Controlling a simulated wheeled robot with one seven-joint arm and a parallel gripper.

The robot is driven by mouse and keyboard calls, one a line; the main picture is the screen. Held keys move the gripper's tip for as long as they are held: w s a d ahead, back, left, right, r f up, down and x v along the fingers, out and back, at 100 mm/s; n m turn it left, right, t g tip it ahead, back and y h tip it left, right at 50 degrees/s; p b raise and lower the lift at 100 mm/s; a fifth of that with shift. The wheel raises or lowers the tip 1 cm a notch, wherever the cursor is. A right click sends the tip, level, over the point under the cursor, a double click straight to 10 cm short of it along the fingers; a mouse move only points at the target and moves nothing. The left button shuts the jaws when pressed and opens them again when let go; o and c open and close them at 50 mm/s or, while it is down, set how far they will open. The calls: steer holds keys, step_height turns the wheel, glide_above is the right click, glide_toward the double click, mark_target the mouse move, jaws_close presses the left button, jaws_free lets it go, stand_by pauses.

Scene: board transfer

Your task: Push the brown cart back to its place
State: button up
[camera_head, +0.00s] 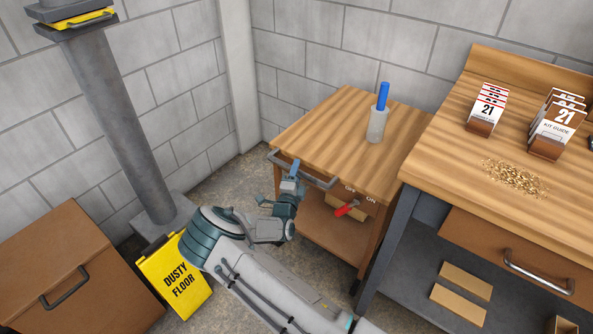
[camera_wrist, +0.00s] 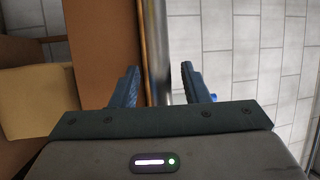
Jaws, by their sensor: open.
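The brown cart (camera_head: 320,125) has a light wooden top and brown sides. It stands close to the left end of the workbench, towards the wall corner. Its grey metal handle (camera_head: 318,180) runs along the near edge of the top. My gripper (camera_head: 292,172) is at the left part of this handle. In the wrist view my gripper (camera_wrist: 160,88) is open, with the metal handle bar (camera_wrist: 156,45) between its blue fingers. The brown cart side (camera_wrist: 105,50) shows left of the bar. I cannot tell whether either finger touches the bar.
A blue-topped bottle (camera_head: 377,118) stands on the cart. A red lever (camera_head: 346,208) shows at its front. The workbench (camera_head: 440,165) is close on the right. A yellow floor sign (camera_head: 175,280), grey post (camera_head: 125,120) and brown cabinet (camera_head: 75,270) are left. Bare floor (camera_head: 225,190) lies left of the cart.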

steer(key=v, duration=1.3)
steer(key=shift+p, duration=0.4)
steer(key=shift+s, duration=0.1)
steer(key=s+d+r+m+g+h+p, duration=0.4)
steer(key=d+r+m+g, duration=0.6)
steer(key=m, duration=0.5)
steer(key=s+d+r+m+g+h+p, duration=0.2)
steer(key=s+d+r+m+g+h, duration=0.2)
steer(key=s+d+r+m+g, duration=0.65)
steer(key=s+r+m+t+y+p, duration=0.2)
steer(key=s+r+m+y, duration=0.4)
steer(key=r+m, duration=0.3)
steer(key=s+a+r+m+t+y+p, duration=0.1)
steer(key=s+r+m+y+p, duration=0.3)
steer(key=r+m, duration=0.6)
steer(key=s+m+y, duration=0.2)
steer(key=m, duration=0.6)
steer(key=shift+s+t, duration=0.35)
steer(key=shift+s, duration=0.05)
